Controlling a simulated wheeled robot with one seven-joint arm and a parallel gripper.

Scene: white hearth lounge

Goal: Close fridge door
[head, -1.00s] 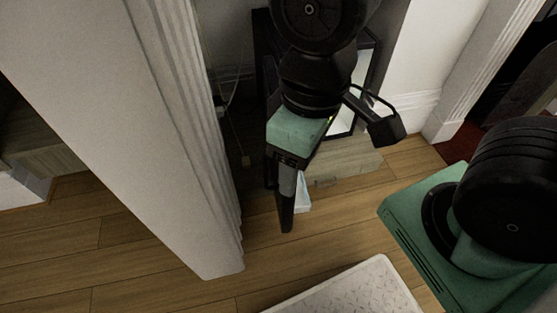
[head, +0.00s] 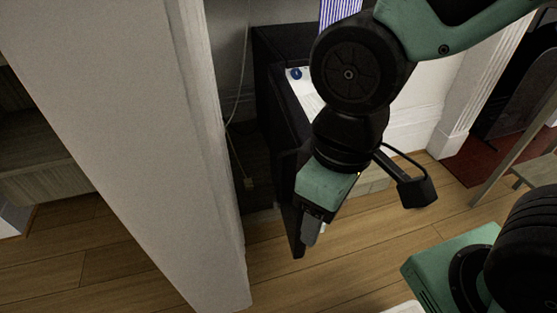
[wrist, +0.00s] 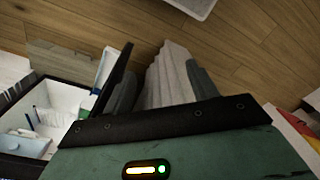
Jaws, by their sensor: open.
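The black fridge (head: 268,75) stands against the wall behind my arm in the head view. Its door (head: 287,190) stands open as a dark upright slab reaching toward the floor in front. In the wrist view, the door (wrist: 121,72) is seen nearly edge-on, with the white fridge interior (wrist: 60,97) to its left. My gripper (head: 309,238) is low at the right of the door's free end. In the wrist view, my gripper (wrist: 163,92) is open and empty, its left finger close beside the door. I cannot tell whether they touch.
A thick white wall end (head: 150,130) stands close to the left of the fridge. A cable (head: 232,120) hangs between them. A wooden chair or stool (head: 525,165) is at right. Wood floor (head: 350,260) is clear in front.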

